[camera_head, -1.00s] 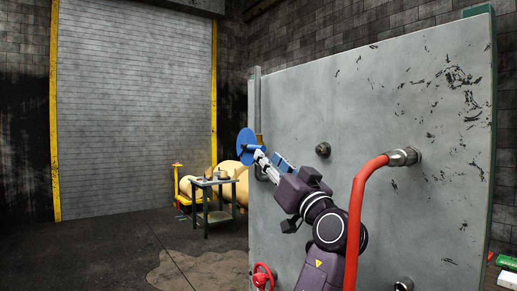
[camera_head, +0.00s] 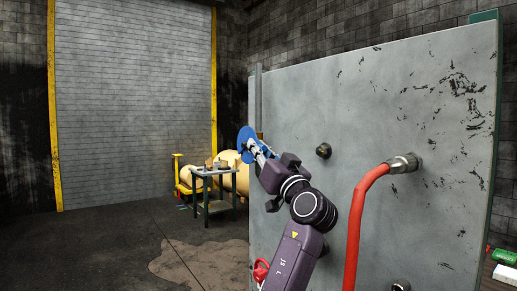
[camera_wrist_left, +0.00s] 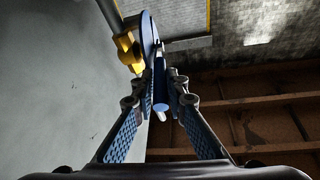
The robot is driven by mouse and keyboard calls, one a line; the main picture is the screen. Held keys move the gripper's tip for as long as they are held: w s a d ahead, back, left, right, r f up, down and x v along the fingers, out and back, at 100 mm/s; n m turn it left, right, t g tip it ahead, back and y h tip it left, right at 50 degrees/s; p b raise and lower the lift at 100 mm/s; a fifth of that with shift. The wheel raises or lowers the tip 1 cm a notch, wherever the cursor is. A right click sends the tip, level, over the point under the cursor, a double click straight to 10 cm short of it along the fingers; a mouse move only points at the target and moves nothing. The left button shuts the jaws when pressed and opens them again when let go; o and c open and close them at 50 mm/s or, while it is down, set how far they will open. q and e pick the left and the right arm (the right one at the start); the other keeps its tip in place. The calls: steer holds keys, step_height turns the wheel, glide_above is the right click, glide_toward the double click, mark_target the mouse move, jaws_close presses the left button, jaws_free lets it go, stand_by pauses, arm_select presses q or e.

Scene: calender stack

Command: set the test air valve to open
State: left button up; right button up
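A round blue disc (camera_head: 246,140) stands at the left edge of the grey panel (camera_head: 400,120). The left wrist view shows the blue disc (camera_wrist_left: 148,35) beside a yellow brass fitting (camera_wrist_left: 128,52) on the panel. A blue handle (camera_wrist_left: 160,92) with a pale end points from the disc toward the camera. My left gripper (camera_head: 257,149) is at the disc. In the left wrist view its fingers (camera_wrist_left: 163,75) stand apart on both sides of the handle; contact is unclear. No label names the test air valve. My right gripper is not in view.
A red hose (camera_head: 355,220) runs from a metal fitting (camera_head: 405,163) on the panel. A dark knob (camera_head: 323,151) sticks out right of my arm. A red handwheel (camera_head: 260,270) is partly hidden low down. A small table (camera_head: 213,172) stands behind on open floor.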

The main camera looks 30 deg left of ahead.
arm_select(q)
jaws_close()
